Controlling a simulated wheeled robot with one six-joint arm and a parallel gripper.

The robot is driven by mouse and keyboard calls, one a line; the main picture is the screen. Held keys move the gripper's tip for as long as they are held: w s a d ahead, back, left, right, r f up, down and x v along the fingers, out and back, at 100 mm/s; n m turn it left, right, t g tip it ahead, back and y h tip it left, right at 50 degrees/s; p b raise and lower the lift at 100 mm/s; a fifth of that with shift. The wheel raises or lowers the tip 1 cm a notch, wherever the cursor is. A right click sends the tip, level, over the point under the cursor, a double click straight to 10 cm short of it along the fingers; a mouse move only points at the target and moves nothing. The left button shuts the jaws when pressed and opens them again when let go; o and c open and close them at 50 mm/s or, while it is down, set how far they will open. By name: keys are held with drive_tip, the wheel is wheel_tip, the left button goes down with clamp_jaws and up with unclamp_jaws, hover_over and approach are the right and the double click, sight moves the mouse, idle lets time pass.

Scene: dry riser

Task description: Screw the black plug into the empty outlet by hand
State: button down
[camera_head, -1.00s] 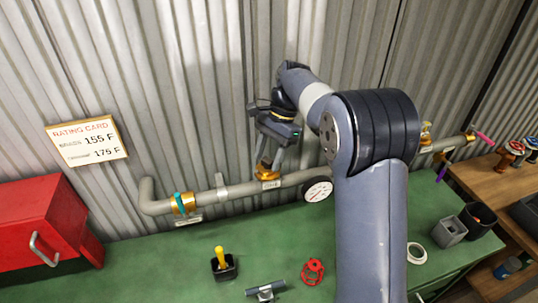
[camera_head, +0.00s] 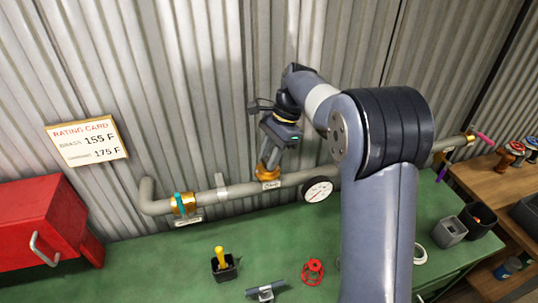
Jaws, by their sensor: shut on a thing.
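My gripper (camera_head: 272,158) points down at a brass outlet fitting (camera_head: 267,175) on the grey pipe (camera_head: 232,193). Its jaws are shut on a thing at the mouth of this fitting. I take the held thing to be the black plug, but it is too small and too covered by the fingers to make out. I cannot tell how deep it sits in the outlet. A small label is on the pipe just below the fitting.
A pressure gauge (camera_head: 318,190) sits right of the fitting. A brass fitting with a teal handle (camera_head: 181,203) is to the left. On the green bench stand a black cup with a yellow-handled tool (camera_head: 222,264), a grey tool (camera_head: 265,290) and a red wheel (camera_head: 313,271). A red box (camera_head: 45,225) is left.

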drive_tip(key=m+t, duration=0.1)
drive_tip(key=m, duration=0.2)
drive_tip(key=shift+s+m, duration=0.1)
drive_tip(key=shift+m, duration=0.3)
drive_tip(key=c, duration=1)
unclamp_jaws()
drive_tip(key=shift+t+y, duration=0.3)
drive_tip(key=b+v, duration=0.1)
drive_tip(key=v, duration=0.9)
drive_tip(key=shift+d+r, duration=0.1)
drive_tip(key=shift+r, duration=0.3)
drive_tip(key=shift+f, duration=0.1)
